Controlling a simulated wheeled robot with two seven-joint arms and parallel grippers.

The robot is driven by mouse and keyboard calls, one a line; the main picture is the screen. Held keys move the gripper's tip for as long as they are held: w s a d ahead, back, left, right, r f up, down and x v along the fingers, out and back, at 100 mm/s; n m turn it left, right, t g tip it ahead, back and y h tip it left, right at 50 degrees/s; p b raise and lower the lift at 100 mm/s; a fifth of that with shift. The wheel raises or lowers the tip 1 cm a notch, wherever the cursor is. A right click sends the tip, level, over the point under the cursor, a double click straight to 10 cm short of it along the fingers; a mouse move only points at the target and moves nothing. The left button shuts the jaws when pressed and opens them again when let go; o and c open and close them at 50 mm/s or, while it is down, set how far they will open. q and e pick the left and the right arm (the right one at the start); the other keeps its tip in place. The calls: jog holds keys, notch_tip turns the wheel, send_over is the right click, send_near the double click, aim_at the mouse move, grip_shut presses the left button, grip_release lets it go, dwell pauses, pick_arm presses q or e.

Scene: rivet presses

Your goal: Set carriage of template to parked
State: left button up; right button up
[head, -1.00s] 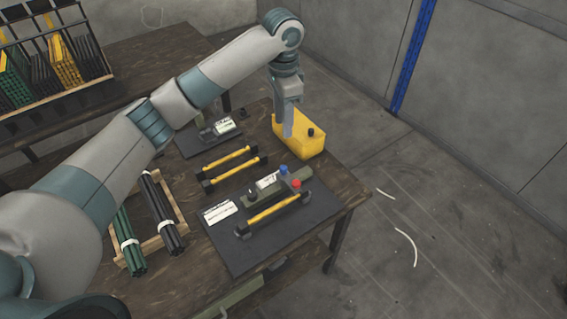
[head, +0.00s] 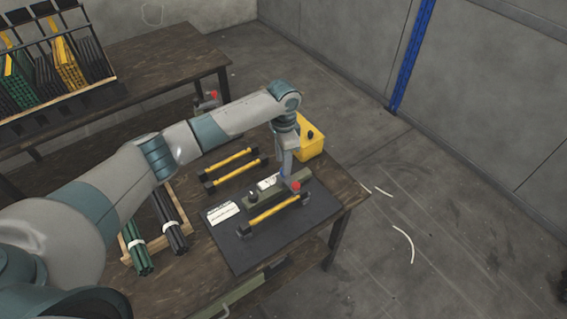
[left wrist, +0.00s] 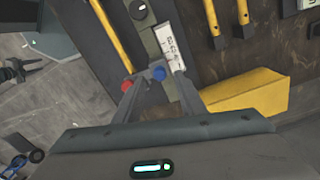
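A green press unit (head: 262,195) stands on a dark mat (head: 236,258). It carries a white label (head: 268,181), a black knob (head: 252,194) and a red knob (head: 296,186). A blue knob (left wrist: 159,73) also shows in the left wrist view, mostly hidden by the gripper in the head view. My left gripper (left wrist: 157,70) is over the knob end of the unit, its fingers apart on either side of the blue knob. I cannot tell whether they touch it. No part is marked as the template's carriage. My right gripper is not in view.
A yellow bin (head: 311,144) stands just behind my left gripper. A yellow-barred handle (head: 272,208) runs along the unit's front, and two yellow bars (head: 232,166) lie behind. Green and black rods (head: 168,218) rest in a wooden rack at left.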

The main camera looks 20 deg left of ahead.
pick_arm(q)
jog(key=shift+f, duration=1.55)
jog(key=shift+c, duration=0.6)
grip_shut()
jog(key=w+d+b, duration=0.1)
jog(key=w+d, duration=0.1)
jog(key=w+d+b, duration=0.2)
jog(key=w, duration=0.1)
jog(key=shift+w+d+f, duration=0.1)
jog(key=shift+w+d, duration=0.1)
jog(key=shift+w, duration=0.15)
jog(key=shift+w+d, duration=0.15)
jog(key=shift+r, duration=0.25)
jog(key=shift+o, duration=0.6)
grip_release()
jog(key=shift+w+d+f, duration=0.1)
